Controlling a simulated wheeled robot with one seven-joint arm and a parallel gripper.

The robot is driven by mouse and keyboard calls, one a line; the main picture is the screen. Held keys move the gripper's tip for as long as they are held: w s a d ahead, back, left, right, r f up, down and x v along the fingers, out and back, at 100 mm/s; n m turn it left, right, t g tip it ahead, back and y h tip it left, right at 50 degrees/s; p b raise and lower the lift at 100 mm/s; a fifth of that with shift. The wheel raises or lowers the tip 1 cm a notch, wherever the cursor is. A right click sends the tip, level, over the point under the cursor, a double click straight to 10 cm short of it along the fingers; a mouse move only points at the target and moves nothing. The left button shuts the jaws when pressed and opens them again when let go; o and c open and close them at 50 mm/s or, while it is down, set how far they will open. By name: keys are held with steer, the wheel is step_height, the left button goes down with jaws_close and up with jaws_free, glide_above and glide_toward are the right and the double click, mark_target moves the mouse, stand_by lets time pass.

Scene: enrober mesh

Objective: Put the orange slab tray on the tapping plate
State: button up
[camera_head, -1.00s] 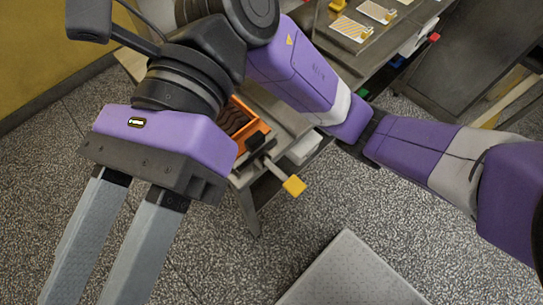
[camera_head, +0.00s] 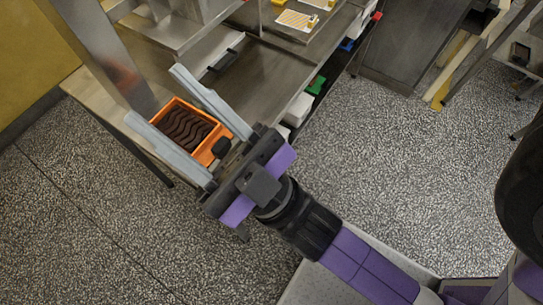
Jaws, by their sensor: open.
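The orange slab tray (camera_head: 163,110) sits on the steel bench, holding dark brown wavy slabs (camera_head: 187,128). A black handle (camera_head: 221,147) is at its end nearest my palm. My gripper (camera_head: 155,95) is open, its two long grey fingers spread above the tray in the picture, one along each side. Whether the fingers touch the tray's walls cannot be told. My palm is beyond the handle end, toward the lower right. I cannot tell which surface is the tapping plate; parts of the bench are hidden behind my gripper.
The steel bench (camera_head: 95,83) runs along the upper left, with a steel post (camera_head: 105,55) close to the tray. A black handle (camera_head: 222,60) lies on a steel surface behind. White and green boxes (camera_head: 316,85) sit under the bench edge. Speckled floor (camera_head: 390,165) is open at right.

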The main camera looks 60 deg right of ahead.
steer(key=s+d+f+m+g+h, duration=0.1)
steer(key=s+f+g, duration=0.3)
steer(key=f, duration=0.4)
steer(key=s+d+f+m+g+h, duration=0.1)
steer(key=s+d+f+g, duration=0.3)
steer(key=f, duration=0.5)
steer(key=s+d+f+m+g+h, duration=0.1)
steer(key=s+d+f+m+g, duration=0.2)
steer(key=s+f, duration=0.3)
step_height(320, 180, down, 3)
steer(key=shift+s+r+g, duration=0.15)
steer(key=shift+g, duration=0.75)
steer(key=shift+d, duration=0.1)
